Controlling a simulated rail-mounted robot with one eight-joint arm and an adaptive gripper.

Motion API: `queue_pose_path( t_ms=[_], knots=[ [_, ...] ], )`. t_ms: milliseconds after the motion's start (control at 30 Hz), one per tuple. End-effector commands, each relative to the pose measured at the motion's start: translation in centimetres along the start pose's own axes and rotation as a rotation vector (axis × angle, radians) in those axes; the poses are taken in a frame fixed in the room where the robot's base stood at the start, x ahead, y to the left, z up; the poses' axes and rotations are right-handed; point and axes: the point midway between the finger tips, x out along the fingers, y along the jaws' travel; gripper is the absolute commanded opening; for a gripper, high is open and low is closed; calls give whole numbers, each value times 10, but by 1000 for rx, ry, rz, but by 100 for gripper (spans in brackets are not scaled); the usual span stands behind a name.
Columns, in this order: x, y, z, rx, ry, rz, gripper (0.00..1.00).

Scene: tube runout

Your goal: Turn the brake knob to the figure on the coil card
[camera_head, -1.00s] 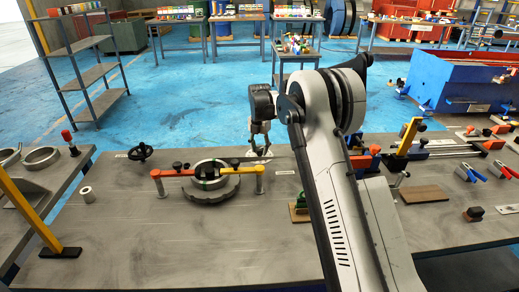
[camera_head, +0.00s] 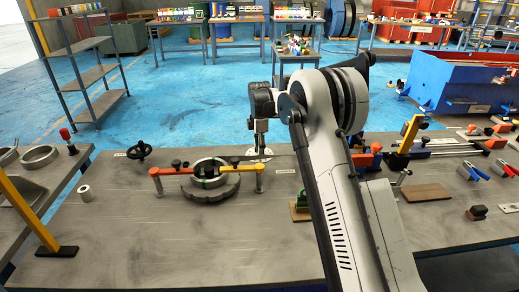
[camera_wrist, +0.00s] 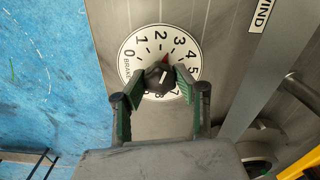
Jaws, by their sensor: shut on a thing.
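The brake knob (camera_wrist: 158,80) is black, with a white line on top and a red pointer beyond it. It stands on a round white dial (camera_wrist: 126,69) with black figures and the word BRAKE, in the wrist view. The red pointer lies between 2 and 3. My gripper (camera_wrist: 160,82) is shut on the knob, one finger on each side; the fingers cover part of the lower figures. In the head view the dial (camera_head: 251,157) lies at the bench's far edge, with my gripper (camera_head: 260,146) upright over it. I cannot make out the coil card.
A ring under a red and yellow bar (camera_head: 208,170) stands on the bench left of my arm. A black handwheel (camera_head: 139,150) is farther left. A plate marked WIND (camera_wrist: 262,15) is beside the dial.

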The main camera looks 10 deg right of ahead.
Motion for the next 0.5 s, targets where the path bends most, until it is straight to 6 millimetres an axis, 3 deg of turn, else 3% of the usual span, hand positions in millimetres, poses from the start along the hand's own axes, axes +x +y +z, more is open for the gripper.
queue_pose_path(
  t_ms=[133, 167, 267, 500],
  knots=[
    [1, 0, 0, 166, 0, 0, 10],
    [0, 0, 0, 157, 0, 0, 33],
    [0, 0, 0, 153, 0, 0, 46],
    [0, 0, 0, 151, 0, 0, 47]
  ],
)
